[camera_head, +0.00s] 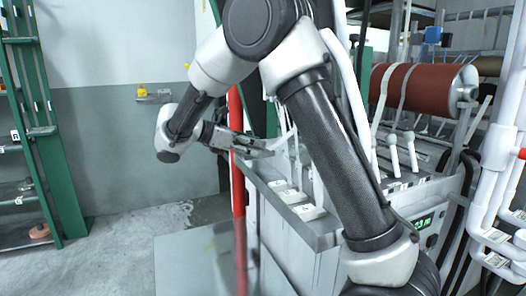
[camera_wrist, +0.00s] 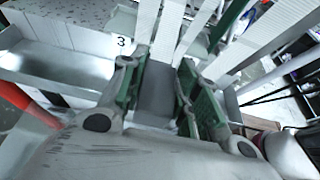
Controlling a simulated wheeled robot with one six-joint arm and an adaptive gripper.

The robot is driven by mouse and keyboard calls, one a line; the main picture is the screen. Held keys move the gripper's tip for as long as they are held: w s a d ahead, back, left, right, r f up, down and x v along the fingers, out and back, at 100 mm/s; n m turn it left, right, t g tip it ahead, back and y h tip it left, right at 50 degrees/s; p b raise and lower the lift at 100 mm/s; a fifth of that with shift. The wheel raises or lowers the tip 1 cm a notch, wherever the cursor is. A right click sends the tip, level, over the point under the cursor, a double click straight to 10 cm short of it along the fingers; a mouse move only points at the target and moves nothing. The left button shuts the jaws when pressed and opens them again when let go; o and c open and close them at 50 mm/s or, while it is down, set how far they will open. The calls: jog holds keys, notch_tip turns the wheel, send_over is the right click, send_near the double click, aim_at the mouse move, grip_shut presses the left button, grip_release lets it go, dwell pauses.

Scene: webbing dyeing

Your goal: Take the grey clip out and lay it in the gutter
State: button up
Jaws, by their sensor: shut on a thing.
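My gripper (camera_head: 262,148) is at the left end of the white machine, beside the red pole. In the wrist view my gripper (camera_wrist: 168,95) has its green-padded fingers closed on a grey piece, which looks like the grey clip (camera_wrist: 157,92). White webbing strips run up and away just beyond the clip; I cannot tell whether it touches them. A pale metal trough (camera_wrist: 60,68), which looks like the gutter, lies left of the fingers in the wrist view. The clip is too small to make out in the head view.
The red upright pole (camera_head: 238,190) stands close to my gripper. White lidded blocks (camera_head: 307,212) line the machine's top edge. Pale-knobbed levers (camera_head: 392,145) and a red-brown roller (camera_head: 420,88) are to the right. A green-posted rack (camera_head: 45,130) stands far left, with open floor between.

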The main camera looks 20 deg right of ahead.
jog(key=shift+m+g, duration=0.7)
jog(key=d, duration=0.6)
jog(key=d+r, duration=0.1)
jog(key=d, duration=0.5)
jog(key=s+d, duration=0.1)
jog(key=d, duration=0.5)
jog(key=shift+d+r, duration=0.3)
jog(key=shift+r, duration=0.1)
jog(key=shift+w+a+f+n+t, duration=0.1)
jog(key=shift+w+f+n+t, duration=0.15)
jog(key=shift+w+n+t, duration=0.2)
jog(key=shift+w+a+n+t, duration=0.15)
jog(key=shift+w+n+t, duration=0.1)
jog(key=shift+w, duration=0.1)
notch_tip(320, 180, up, 19)
jog(key=a, duration=1.1)
jog(key=shift+s, duration=0.4)
